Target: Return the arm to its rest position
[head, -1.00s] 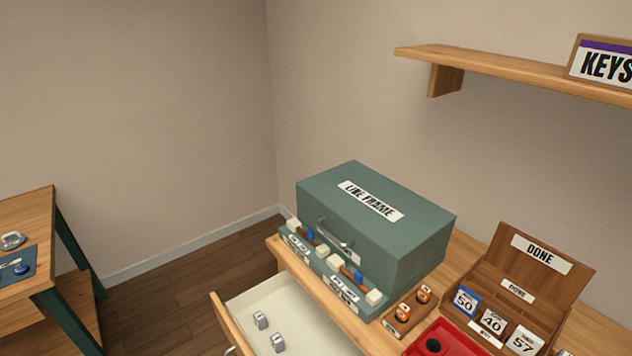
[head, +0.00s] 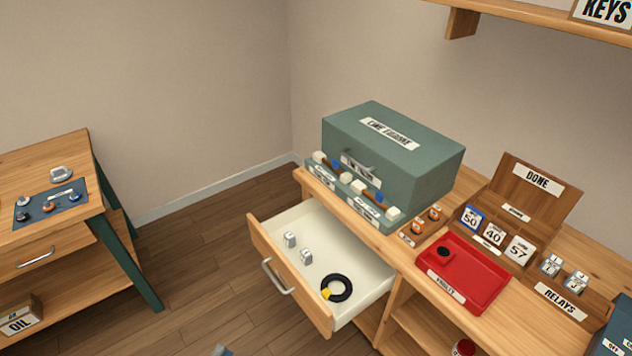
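Only a small grey-blue tip of my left gripper (head: 222,351) shows, at the bottom edge of the head view, left of the middle. It is low in front of the open drawer (head: 290,283) and apart from it. Its fingers are cut off by the frame edge, so I cannot tell whether it is open or shut, or whether it holds anything. My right gripper is not in view.
The drawer juts out from the workbench (head: 405,262) and holds two small metal parts and a black ring (head: 337,288). The bench carries a green case (head: 395,150), a red tray (head: 465,275) and a DONE rack (head: 530,190). A side table (head: 45,160) stands left; floor between is clear.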

